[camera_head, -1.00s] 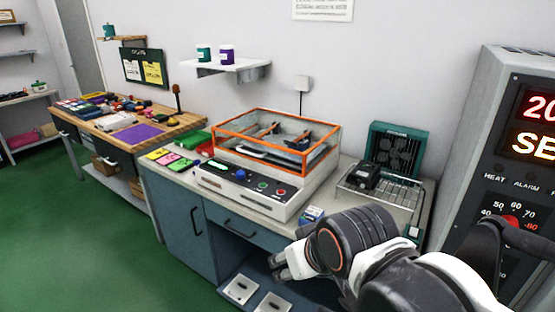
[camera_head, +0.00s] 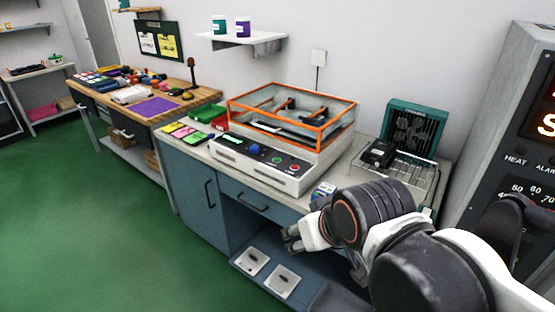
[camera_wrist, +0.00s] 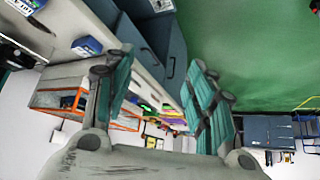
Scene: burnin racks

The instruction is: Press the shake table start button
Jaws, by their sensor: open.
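The shake table (camera_head: 257,173) is a white machine with an orange-framed clear cover (camera_head: 290,117). It stands on the bench in the middle of the head view. Its sloped dark front panel has a green button (camera_head: 254,149), a red button (camera_head: 295,166), a blue knob or button (camera_head: 276,161) and a lit green display (camera_head: 232,139). My gripper (camera_head: 290,238) is in front of the bench, lower than the panel and apart from it. In the wrist view my gripper (camera_wrist: 160,98) has its two teal fingers spread with nothing between them. The machine's orange frame (camera_wrist: 62,100) shows behind the left finger.
A small blue-and-white box (camera_head: 322,191) sits at the bench's front edge, near my arm. A wire rack (camera_head: 405,180) and a teal fan unit (camera_head: 415,128) stand to its right. A tall control cabinet (camera_head: 500,130) is at far right. Green floor (camera_head: 110,220) at left is clear.

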